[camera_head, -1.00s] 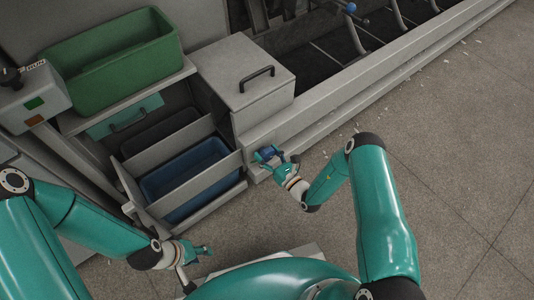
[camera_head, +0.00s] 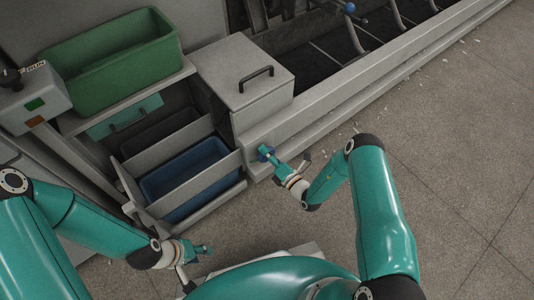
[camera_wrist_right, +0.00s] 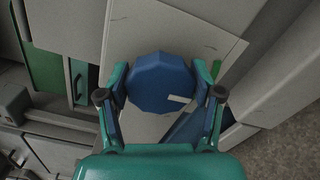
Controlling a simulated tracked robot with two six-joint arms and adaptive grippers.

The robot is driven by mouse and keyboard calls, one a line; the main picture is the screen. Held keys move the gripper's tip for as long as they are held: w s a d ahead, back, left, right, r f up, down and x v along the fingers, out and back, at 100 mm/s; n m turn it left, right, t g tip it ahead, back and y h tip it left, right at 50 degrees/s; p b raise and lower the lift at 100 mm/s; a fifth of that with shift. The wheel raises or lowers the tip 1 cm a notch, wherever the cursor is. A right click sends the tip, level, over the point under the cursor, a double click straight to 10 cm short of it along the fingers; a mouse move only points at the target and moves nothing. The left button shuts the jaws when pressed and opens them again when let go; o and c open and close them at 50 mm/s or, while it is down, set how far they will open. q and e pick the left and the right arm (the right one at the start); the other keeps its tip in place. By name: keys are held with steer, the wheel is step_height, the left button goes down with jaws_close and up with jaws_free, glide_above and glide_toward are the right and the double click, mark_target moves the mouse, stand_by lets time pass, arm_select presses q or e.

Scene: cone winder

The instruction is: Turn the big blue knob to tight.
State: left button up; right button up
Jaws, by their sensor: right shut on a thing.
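The big blue knob (camera_wrist_right: 157,82) is a many-sided disc with a white pointer mark, which sits at its lower right in the right wrist view. In the head view the knob (camera_head: 263,155) shows small and partly covered on the low grey front of the machine. My right gripper (camera_head: 267,154) is shut on it, with one finger on each side of the knob in the right wrist view (camera_wrist_right: 161,88). A short green mark is partly visible right of the knob. My left gripper (camera_head: 200,250) hangs low at the left, apart from everything; its jaw opening is unclear.
A blue bin (camera_head: 185,180) in a grey rack stands left of the knob. A green bin (camera_head: 112,60) sits on the shelf above. A grey box lid with a black handle (camera_head: 257,75) is above the knob.

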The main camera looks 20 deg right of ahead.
steer(key=shift+d+f+m, duration=0.15)
steer(key=shift+d+m, duration=0.05)
steer(key=shift+m, duration=1.1)
steer(key=o, duration=1.1)
steer(key=shift+a, duration=0.1)
steer(key=v, duration=1.2)
